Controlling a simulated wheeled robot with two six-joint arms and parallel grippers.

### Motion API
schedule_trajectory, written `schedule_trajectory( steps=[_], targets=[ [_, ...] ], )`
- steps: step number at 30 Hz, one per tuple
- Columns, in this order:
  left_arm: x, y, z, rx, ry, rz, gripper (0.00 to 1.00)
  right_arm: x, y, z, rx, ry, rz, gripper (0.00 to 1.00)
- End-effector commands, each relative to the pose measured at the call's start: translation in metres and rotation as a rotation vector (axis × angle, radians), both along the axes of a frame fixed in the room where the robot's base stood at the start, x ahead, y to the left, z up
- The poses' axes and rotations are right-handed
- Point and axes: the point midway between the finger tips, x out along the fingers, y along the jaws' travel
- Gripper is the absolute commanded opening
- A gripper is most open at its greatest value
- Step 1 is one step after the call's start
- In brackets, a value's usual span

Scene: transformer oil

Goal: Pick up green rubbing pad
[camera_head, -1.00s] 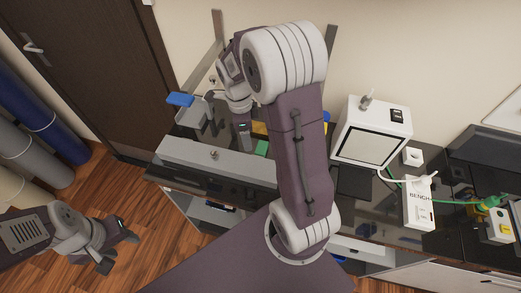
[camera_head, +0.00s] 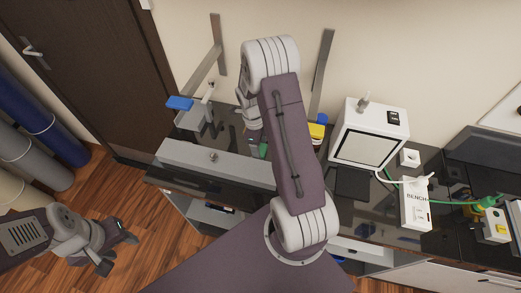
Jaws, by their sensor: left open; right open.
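The green pad (camera_head: 263,150) shows as a small green patch on the dark bench top, mostly hidden behind my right arm. My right gripper (camera_head: 254,139) hangs over the bench beside the pad, pointing down. Its fingertips are largely covered by my own arm, and I cannot tell whether they touch the pad. My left gripper (camera_head: 118,249) is open and empty at the lower left, over the wooden floor, away from the bench.
A blue-topped device (camera_head: 180,103) stands at the bench's left end, behind a grey ledge (camera_head: 215,160). A yellow object (camera_head: 317,131) lies right of my arm. A white box (camera_head: 370,135), a white BENCH unit (camera_head: 415,205) and green cables (camera_head: 458,203) fill the right side.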

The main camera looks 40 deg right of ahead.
Motion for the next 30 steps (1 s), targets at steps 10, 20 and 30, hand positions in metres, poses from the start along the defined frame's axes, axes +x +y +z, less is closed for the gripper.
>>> schedule_trajectory(
  steps=[10,20,30],
  targets=[
    [0.0,0.0,0.0,0.0,0.0,0.0,0.47,-0.001,0.0,-0.008,0.0,-0.001,0.001,0.48],
    [0.0,0.0,0.0,0.0,0.0,0.0,0.47,0.0,-0.001,-0.006,0.0,-0.001,0.001,0.13],
    [0.0,0.0,-0.007,0.0,0.0,0.0,0.47,0.001,-0.001,0.064,-0.002,-0.007,0.001,0.13]
  ],
)
